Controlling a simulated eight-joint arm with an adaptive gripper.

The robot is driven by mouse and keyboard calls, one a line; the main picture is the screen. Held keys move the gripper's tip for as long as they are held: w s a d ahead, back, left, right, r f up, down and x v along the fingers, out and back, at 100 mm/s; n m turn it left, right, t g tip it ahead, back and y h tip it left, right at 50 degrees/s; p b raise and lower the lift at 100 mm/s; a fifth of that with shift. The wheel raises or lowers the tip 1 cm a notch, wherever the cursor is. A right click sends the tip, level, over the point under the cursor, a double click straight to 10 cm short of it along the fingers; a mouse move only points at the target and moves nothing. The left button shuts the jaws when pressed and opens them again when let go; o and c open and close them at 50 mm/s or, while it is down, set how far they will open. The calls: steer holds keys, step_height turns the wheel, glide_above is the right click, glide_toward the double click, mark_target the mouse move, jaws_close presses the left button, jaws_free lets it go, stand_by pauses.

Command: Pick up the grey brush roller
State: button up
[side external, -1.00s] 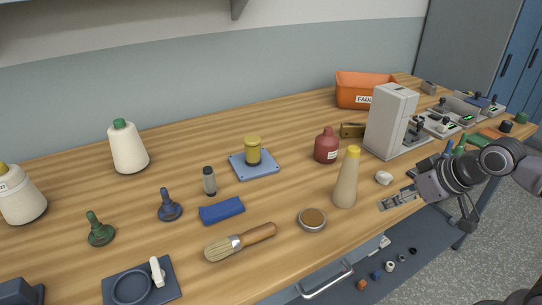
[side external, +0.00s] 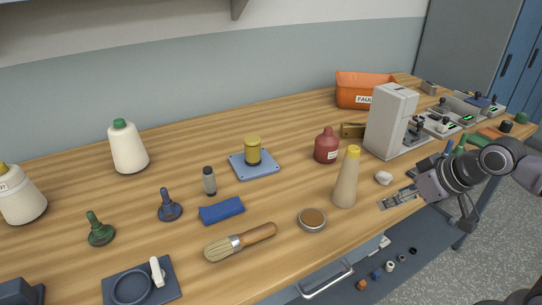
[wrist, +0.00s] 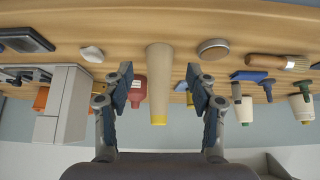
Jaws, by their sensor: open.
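A small upright cylinder, dark grey with a lighter grey top (side external: 209,181), stands mid-table in the side view, behind the blue block; it is the only thing there that fits the grey brush roller. In the wrist view a small dark shape (wrist: 236,91) right of my fingers seems to be it, partly overlapped. My gripper (side external: 466,214) is at the right front edge of the bench, far right of the cylinder. In the wrist view my gripper (wrist: 160,75) is open and empty, its fingers apart with the tan cone beyond them.
A blue block (side external: 222,211) and wooden-handled brush (side external: 240,242) lie in front of the cylinder. The blue plate (side external: 254,165) is to its right.

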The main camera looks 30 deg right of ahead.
steer(key=w+a+r+n, duration=0.1)
steer(key=w+a+r, duration=0.4)
steer(key=w, duration=0.4)
steer(key=n+g+y, duration=0.1)
steer(key=n+g, duration=0.2)
glide_above(210, 180)
steer(key=s+d, duration=0.2)
step_height(210, 180, down, 4)
steer(key=x, duration=0.4)
steer(key=shift+w+a+f, duration=0.15)
steer(key=shift+f, duration=0.25)
steer(key=shift+a+x, duration=0.2)
steer(key=shift+x, duration=1.1)
steer(key=shift+a+x, duration=0.15)
steer(key=shift+x, duration=1.2)
